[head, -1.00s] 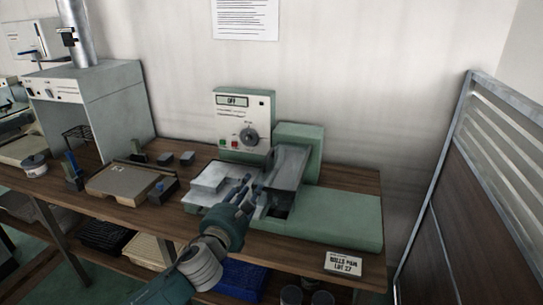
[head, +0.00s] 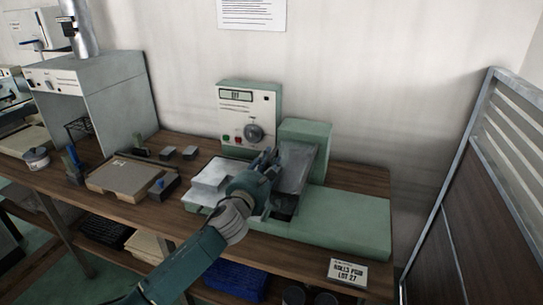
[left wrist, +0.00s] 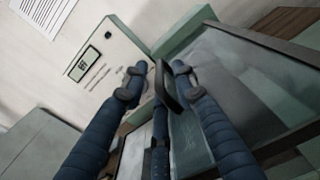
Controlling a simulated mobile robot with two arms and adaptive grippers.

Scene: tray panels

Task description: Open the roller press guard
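The roller press (head: 340,220) is a green machine on the wooden bench, with a white control panel (head: 248,118) at its back. Its guard (head: 301,165) is a grey see-through cover over the middle, beside a green housing. The guard also fills the right of the left wrist view (left wrist: 235,75). My left gripper (head: 268,157) is at the guard's left side. In the left wrist view its blue fingers (left wrist: 158,72) are spread apart, with a dark handle (left wrist: 172,88) between them. Contact with the handle is unclear. My right gripper is not in view.
A pale tray (head: 215,176) lies left of the guard. A brown board (head: 122,177) and small blocks stand further left. A label card (head: 347,271) is on the bench front. A framed partition (head: 470,180) stands to the right.

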